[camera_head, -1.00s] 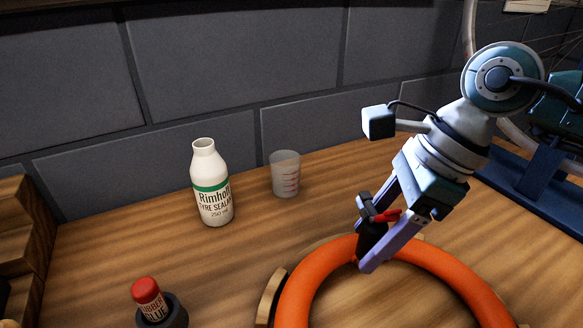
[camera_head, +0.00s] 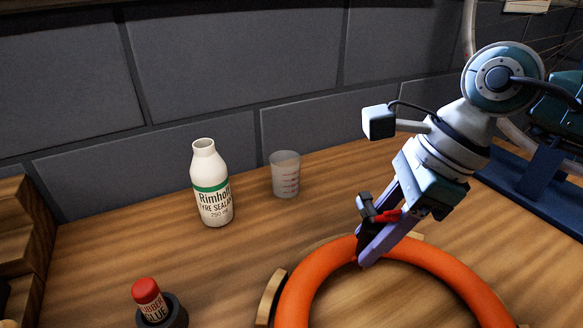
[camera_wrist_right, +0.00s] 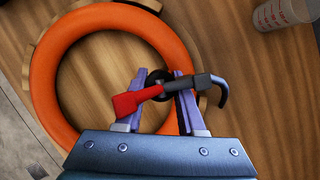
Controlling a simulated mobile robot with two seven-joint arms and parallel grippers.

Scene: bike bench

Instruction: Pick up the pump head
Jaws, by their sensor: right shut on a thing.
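The pump head (camera_head: 369,238) is a black piece with a red lever and a dark grey top with a short black hose. My right gripper (camera_head: 370,250) is shut on it, just at the far part of the orange ring's rim. In the right wrist view the pump head (camera_wrist_right: 170,88) sits between the two purple fingers of my right gripper (camera_wrist_right: 162,90), its red lever pointing left. Its lower end is partly hidden by the fingers, and I cannot tell whether it touches the ring or bench. My left gripper is not in view.
An orange ring (camera_head: 293,293) lies on the wooden bench in wooden supports (camera_head: 271,296). A white sealant bottle (camera_head: 211,190) and a clear measuring cup (camera_head: 285,176) stand behind it. A red-capped glue bottle (camera_head: 150,300) sits in a dark holder at front left.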

